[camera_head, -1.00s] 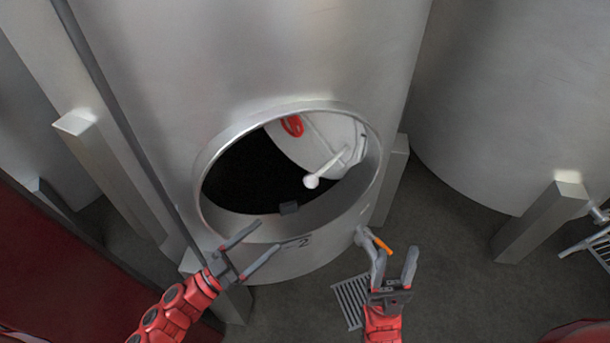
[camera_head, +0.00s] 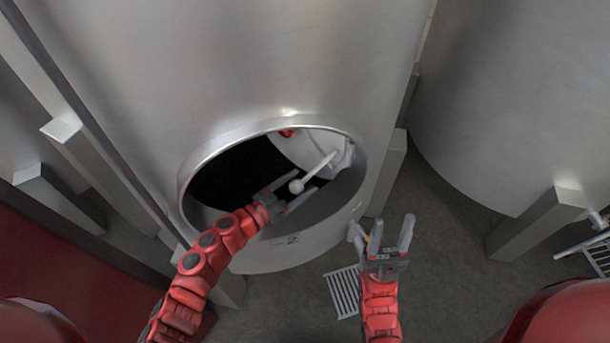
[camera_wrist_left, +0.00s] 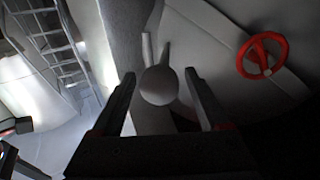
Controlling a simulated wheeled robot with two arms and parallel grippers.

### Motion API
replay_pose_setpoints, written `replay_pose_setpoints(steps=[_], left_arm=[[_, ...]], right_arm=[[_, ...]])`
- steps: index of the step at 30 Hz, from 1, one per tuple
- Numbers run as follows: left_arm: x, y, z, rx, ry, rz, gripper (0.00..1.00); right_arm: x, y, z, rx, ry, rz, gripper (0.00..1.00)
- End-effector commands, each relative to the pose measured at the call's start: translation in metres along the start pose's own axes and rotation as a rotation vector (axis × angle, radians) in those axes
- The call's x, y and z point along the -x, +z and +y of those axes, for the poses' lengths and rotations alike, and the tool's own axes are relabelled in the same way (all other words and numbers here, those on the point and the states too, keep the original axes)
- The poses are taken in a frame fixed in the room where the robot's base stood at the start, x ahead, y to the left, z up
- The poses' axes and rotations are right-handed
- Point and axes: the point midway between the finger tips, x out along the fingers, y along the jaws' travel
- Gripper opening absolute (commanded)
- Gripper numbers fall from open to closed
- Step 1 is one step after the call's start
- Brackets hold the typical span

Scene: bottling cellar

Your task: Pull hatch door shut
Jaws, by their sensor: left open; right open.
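The pale hatch door (camera_head: 310,150) stands swung inward inside the oval opening of the steel tank. The door (camera_wrist_left: 225,60) with a red handwheel (camera_wrist_left: 262,55) fills the right of that view. My right gripper (camera_head: 384,238) is open and empty, outside the tank, below right of the opening.
The oval steel rim (camera_head: 186,178) surrounds the opening, with a dark interior at left. A steel leg (camera_head: 388,175) stands right of it. A floor grate (camera_head: 344,291) lies below. A second tank (camera_head: 510,90) stands at right. A ladder (camera_wrist_left: 55,45) shows in the wrist view.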

Motion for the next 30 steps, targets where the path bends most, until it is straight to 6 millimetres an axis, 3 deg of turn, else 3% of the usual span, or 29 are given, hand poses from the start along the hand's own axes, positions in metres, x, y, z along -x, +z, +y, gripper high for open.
replay_pose_setpoints(steps=[6, 16, 27, 29, 30], left_arm=[[-0.022, -0.001, 0.000, 0.000, 0.001, 0.002, 0.78], [-0.025, 0.000, 0.000, 0.000, 0.001, 0.000, 0.77], [-0.025, 0.001, 0.000, 0.001, 0.001, 0.000, 0.10], [-0.025, 0.001, 0.000, 0.001, 0.001, 0.000, 0.00], [-0.025, 0.001, 0.000, 0.001, 0.001, 0.000, 0.00]], right_arm=[[-0.006, -0.001, 0.000, 0.000, 0.000, 0.000, 0.50], [-0.005, -0.001, 0.000, 0.000, 0.000, 0.000, 0.50], [-0.005, -0.001, 0.000, 0.000, 0.000, 0.000, 0.50], [-0.005, -0.001, 0.000, 0.000, 0.000, 0.000, 0.50], [-0.005, -0.001, 0.000, 0.000, 0.000, 0.000, 0.50]])
